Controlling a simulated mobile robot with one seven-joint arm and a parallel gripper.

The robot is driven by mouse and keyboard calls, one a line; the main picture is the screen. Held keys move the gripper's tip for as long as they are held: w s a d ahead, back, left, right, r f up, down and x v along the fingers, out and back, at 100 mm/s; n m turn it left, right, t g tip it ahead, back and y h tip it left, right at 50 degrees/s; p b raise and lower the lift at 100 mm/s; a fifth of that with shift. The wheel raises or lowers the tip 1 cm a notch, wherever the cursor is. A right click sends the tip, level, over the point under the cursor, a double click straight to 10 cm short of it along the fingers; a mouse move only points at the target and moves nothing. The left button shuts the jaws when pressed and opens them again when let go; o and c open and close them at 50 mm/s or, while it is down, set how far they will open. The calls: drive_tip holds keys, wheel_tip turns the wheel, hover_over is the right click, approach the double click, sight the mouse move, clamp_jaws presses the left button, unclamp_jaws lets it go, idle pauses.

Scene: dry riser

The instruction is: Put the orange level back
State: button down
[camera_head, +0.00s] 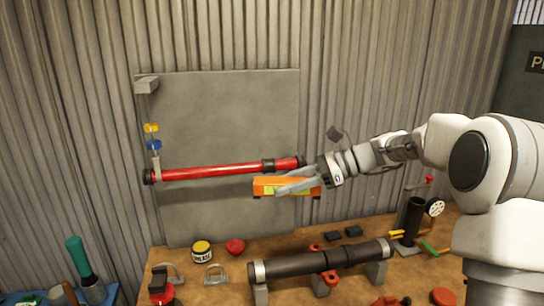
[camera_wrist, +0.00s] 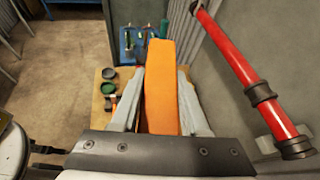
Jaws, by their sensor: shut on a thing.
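The orange level (camera_head: 268,187) is held up in the air in front of the grey board, just below the right part of the red pipe (camera_head: 215,172). My gripper (camera_head: 297,182) is shut on it, with one finger seen across its front. In the wrist view the orange level (camera_wrist: 163,80) lies lengthwise between the two pale fingers of my gripper (camera_wrist: 160,100). The level looks close to horizontal in the head view and sits clear above the bench. Its far side is hidden.
The wooden bench (camera_head: 215,290) below carries a dark pipe (camera_head: 320,259) on supports, a grease tin (camera_head: 201,251), a red cap (camera_head: 235,246) and a gauge (camera_head: 435,207). The red pipe runs across the grey board (camera_head: 220,110) close to the level. A blue tray (camera_wrist: 137,50) lies beyond.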

drive_tip(key=s+d+f+m+t, duration=0.2)
drive_tip(key=d+f, duration=0.2)
drive_tip(key=f, duration=0.4)
drive_tip(key=s+d+f+m+t+h, duration=0.1)
drive_tip(key=s+d+f+m+t, duration=0.1)
drive_tip(key=f, duration=0.6)
drive_tip(key=s+d+f+m+t+h, duration=0.1)
drive_tip(key=s+d+f+m+t, duration=0.1)
drive_tip(key=d+f, duration=0.4)
drive_tip(key=shift+s+d+f+m+t, duration=0.15)
drive_tip(key=shift+d+f+m+t, duration=0.1)
drive_tip(key=shift+f+t, duration=0.4)
drive_tip(key=shift+s+d+f+m+t, duration=0.15)
drive_tip(key=shift+f+m+t, duration=0.15)
drive_tip(key=shift+f, duration=0.65)
